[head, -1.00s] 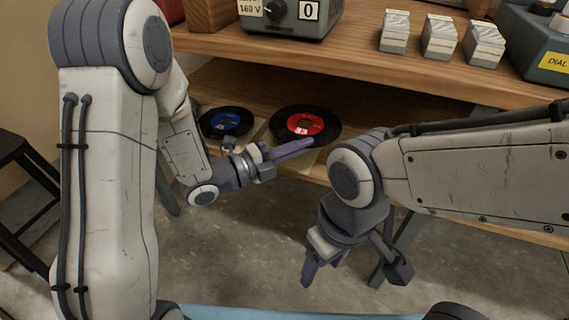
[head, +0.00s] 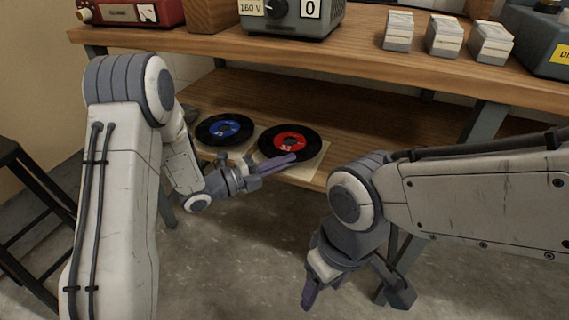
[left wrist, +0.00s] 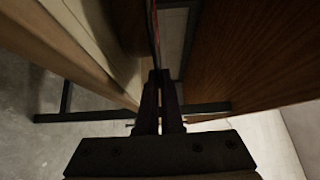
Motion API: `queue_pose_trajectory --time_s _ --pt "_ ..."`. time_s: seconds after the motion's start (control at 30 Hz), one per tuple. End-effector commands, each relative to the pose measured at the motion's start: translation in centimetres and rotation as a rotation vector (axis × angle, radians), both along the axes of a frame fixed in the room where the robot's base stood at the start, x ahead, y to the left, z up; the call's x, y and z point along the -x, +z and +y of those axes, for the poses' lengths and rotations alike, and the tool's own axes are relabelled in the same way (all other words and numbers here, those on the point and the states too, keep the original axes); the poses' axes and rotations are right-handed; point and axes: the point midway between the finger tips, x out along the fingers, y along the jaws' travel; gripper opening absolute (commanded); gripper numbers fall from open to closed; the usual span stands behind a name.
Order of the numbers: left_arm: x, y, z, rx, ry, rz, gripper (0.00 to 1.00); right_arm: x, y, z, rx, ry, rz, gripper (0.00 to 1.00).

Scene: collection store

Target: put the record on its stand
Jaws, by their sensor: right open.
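The red-labelled record (head: 273,146) is flat over the cream sleeve (head: 310,172) at the front of the lower shelf. My left gripper (head: 288,161) is shut on the record's near edge. In the left wrist view, my left fingers (left wrist: 160,85) line up with the record, seen almost edge-on as a thin line with a red streak (left wrist: 155,30). A dark band separates it from the pale sheet, so it seems slightly raised. My right gripper (head: 354,294) is open and empty, pointing down in front of the shelf. I cannot make out a stand.
A blue-labelled record (head: 225,129) lies left of the red one on the lower shelf (head: 370,123). The wooden bench top (head: 380,62) overhangs it, carrying a grey meter (head: 290,20) and several white boxes (head: 398,31). A dark stool (head: 30,215) stands left.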

Motion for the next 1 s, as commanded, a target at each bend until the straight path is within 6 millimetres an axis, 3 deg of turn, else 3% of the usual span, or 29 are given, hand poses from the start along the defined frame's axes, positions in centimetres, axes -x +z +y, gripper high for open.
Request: queue_pose_trajectory --time_s 0.23,0.3,0.33,0.77,1.0 --pt "0.0 -0.5 0.0 0.0 0.0 0.0 0.0 0.0 -0.6 0.0 0.0 0.0 0.0 0.63" --pt "0.0 -0.3 0.0 0.001 0.0 0.001 0.26 0.0 -0.4 0.0 0.0 0.0 0.0 0.63" --pt "0.0 -0.3 0.0 0.001 0.0 0.001 0.33 0.0 -0.4 0.0 0.0 0.0 0.0 0.63" --pt "0.0 0.4 0.1 0.001 0.001 0.001 0.33 0.0 0.5 0.0 0.0 0.0 0.0 0.63" --pt "2.5 0.3 4.4 0.003 0.008 0.004 0.33 0.0 1.7 0.0 0.0 0.0 0.0 0.63"
